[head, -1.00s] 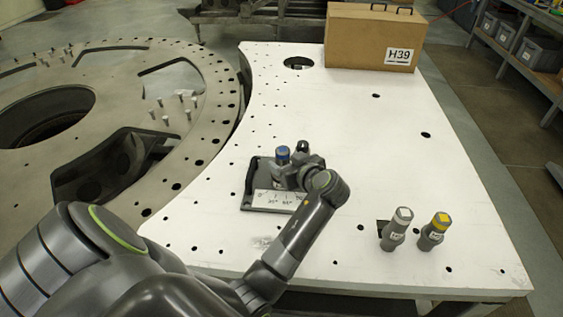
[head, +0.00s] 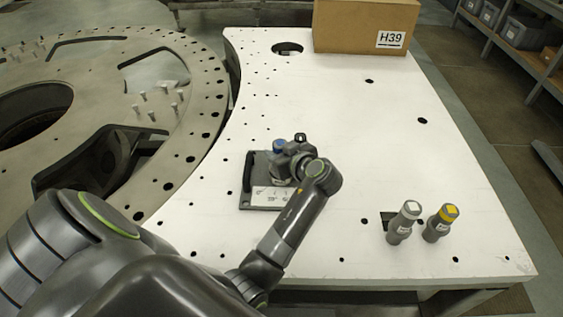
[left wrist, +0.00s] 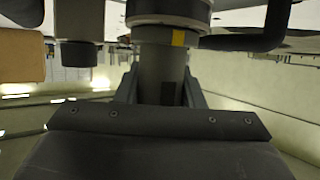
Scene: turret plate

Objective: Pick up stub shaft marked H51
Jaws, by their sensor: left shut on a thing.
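A stub shaft with a blue top (head: 279,146) stands upright at a dark fixture plate (head: 257,178) with a white scale strip. My left gripper (head: 287,163) is at this shaft from the right, shut on it. In the left wrist view the gripped grey cylinder (left wrist: 161,75) shows between the two fingers, with a yellow mark above. No H51 marking can be read on it. A white-topped shaft (head: 404,222) and a yellow-topped shaft (head: 440,222) stand on the table at the right; their small labels are not legible. My right gripper is not in view.
The white table (head: 350,130) has wide free room in its middle. A cardboard box (head: 350,25) labelled H39 stands at the back, near a round hole (head: 287,48). A large drilled ring (head: 185,120) lies at the left. Shelves with bins stand at the back right.

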